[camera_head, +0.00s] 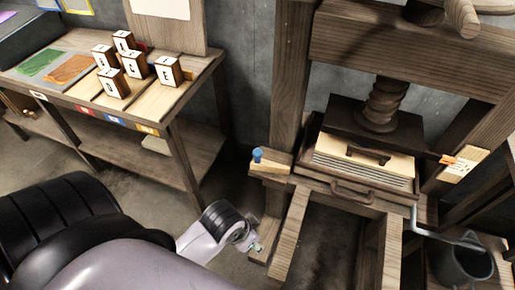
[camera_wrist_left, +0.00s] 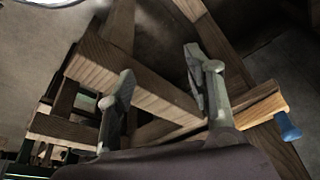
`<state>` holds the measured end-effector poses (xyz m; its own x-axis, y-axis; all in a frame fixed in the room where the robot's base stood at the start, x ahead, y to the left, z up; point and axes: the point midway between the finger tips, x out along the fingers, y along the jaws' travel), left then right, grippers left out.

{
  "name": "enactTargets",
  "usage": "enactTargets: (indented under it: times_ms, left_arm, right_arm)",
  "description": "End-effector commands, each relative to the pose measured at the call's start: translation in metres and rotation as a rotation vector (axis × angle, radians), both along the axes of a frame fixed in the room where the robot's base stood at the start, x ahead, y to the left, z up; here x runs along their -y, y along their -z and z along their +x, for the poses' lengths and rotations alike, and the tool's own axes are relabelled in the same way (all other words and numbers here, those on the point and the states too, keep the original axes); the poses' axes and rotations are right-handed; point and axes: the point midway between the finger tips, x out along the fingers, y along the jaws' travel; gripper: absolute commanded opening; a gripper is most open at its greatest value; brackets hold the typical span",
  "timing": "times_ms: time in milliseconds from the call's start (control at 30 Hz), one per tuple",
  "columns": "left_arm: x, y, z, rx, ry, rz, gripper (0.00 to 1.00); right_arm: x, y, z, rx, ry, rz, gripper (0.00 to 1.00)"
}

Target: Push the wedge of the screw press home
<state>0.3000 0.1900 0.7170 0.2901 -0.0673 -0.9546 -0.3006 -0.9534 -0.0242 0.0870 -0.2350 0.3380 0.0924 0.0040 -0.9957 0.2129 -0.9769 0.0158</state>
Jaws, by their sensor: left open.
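The wooden screw press (camera_head: 290,75) stands at the right in the head view, its thick screw (camera_head: 386,103) above a dark platen and a pale stack. A light wooden wedge (camera_head: 273,161) with a blue knob (camera_head: 257,155) sticks out at the left of the press bed. It also shows in the left wrist view as a pale wedge (camera_wrist_left: 252,105) with the blue knob (camera_wrist_left: 288,126) at the right. My left gripper (camera_head: 257,247) is below the wedge in the head view. In the wrist view its fingers (camera_wrist_left: 158,65) are apart and empty, left of the wedge. My right gripper is not seen.
A table (camera_head: 185,90) with several lettered blocks (camera_head: 133,65) stands at the left. A pale plate with an orange piece (camera_head: 458,163) is on the press's right side. A dark bucket (camera_head: 462,265) is at lower right. Slanting beams (camera_head: 290,235) lie close beside my left gripper.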

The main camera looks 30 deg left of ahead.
Motion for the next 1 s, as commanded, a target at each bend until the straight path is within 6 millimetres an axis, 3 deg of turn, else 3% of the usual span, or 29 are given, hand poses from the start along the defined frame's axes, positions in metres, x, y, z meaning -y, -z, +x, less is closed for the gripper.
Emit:
enactTargets:
  times_ms: [33,100,367,567,767,1000]
  left_arm:
    - [0.006,-0.019,0.012,0.027,0.081,0.001,0.48]
    - [0.014,-0.03,0.022,0.034,0.187,0.005,0.48]
    - [0.034,-0.047,0.062,0.052,0.579,0.053,0.48]
    - [0.029,-0.06,0.11,0.037,0.961,0.148,0.48]
    - [-0.013,-0.095,0.165,-0.038,1.35,0.268,0.48]
    - [-0.09,-0.168,0.215,-0.133,1.657,0.33,0.48]
  right_arm:
    - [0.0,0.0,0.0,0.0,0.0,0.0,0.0]
    - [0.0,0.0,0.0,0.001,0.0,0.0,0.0]
    - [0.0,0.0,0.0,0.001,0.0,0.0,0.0]
    - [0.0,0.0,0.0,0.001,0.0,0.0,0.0]
    - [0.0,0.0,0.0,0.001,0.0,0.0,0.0]
    - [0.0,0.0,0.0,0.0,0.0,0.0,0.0]
